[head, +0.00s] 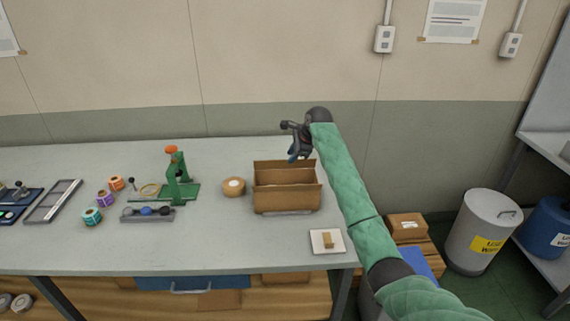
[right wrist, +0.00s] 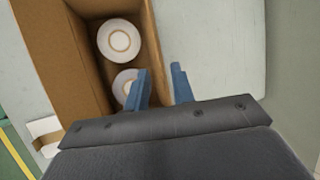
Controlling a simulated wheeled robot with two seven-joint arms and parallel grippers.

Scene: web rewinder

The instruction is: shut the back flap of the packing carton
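The packing carton (head: 287,199) stands open-topped on the bench. Its back flap (head: 284,168) stands up along the far side. In the right wrist view the carton (right wrist: 92,85) holds two white rolls (right wrist: 119,40), and its back side shows as a narrow brown strip (right wrist: 153,50). My right gripper (head: 298,153) is above and just behind the carton's far edge, near its right end. My left gripper is out of view.
A tape roll (head: 234,187) sits left of the carton. A white tray with a tan block (head: 327,241) is in front, to the right. A green stand (head: 178,180) and coloured spools (head: 92,216) are farther left. The wall (head: 250,124) rises behind the bench.

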